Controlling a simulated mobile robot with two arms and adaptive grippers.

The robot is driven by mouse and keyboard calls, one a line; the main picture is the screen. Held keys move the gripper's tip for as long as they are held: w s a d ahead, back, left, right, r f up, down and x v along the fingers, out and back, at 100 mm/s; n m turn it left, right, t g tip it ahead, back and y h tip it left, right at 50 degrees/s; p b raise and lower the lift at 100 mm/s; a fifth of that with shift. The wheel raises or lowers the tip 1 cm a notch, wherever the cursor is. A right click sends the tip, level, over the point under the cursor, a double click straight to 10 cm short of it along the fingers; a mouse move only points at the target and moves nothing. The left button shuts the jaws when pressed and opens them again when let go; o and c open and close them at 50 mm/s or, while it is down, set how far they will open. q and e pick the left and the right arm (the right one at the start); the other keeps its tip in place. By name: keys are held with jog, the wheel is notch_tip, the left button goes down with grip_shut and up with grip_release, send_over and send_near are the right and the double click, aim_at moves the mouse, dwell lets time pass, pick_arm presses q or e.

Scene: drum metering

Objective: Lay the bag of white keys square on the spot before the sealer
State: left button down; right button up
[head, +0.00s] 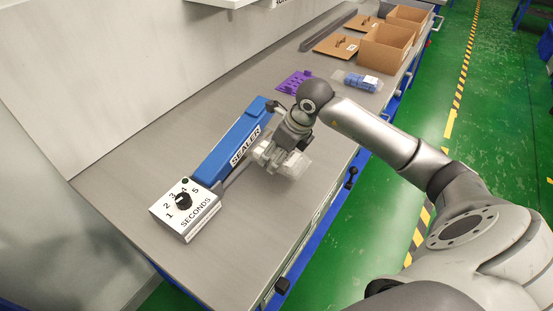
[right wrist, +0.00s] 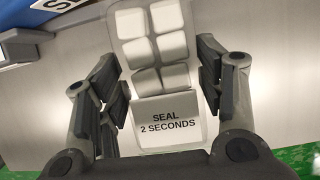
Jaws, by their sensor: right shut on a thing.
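My right gripper (head: 272,156) is at the front side of the blue sealer (head: 232,142), near its far end. It is shut on the bag of white keys (head: 295,166), a clear bag that shows just right of the fingers. In the right wrist view the bag (right wrist: 152,50) lies between the two fingers (right wrist: 158,95), with rows of white keys and a label reading "SEAL 2 SECONDS" (right wrist: 167,122). I cannot tell whether the bag touches the table. No marked spot shows before the sealer; the arm and bag may hide it. My left gripper is out of view.
The sealer's dial box (head: 186,207) stands at its near end. A purple piece (head: 293,83), a bag of blue pieces (head: 357,81) and cardboard boxes (head: 385,48) are farther back on the grey table (head: 265,225). The table front right of the dial box is clear.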

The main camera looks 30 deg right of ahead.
jog(key=shift+w+f, duration=0.25)
jog(key=shift+f, duration=0.2)
notch_tip(320, 180, down, 3)
jog(key=shift+r+p, duration=0.15)
jog(key=shift+p, duration=0.6)
jog(key=o, duration=1.1)
jog(key=shift+f, duration=0.2)
jog(key=shift+o, duration=0.2)
jog(key=shift+r, duration=0.25)
jog(key=shift+s+d+r, duration=0.1)
jog(key=shift+d+r, duration=0.05)
jog(key=shift+r, duration=0.2)
jog(key=b+v, duration=0.1)
jog(key=v, duration=1)
jog(key=shift+s+b, duration=0.2)
jog(key=shift+b, duration=0.2)
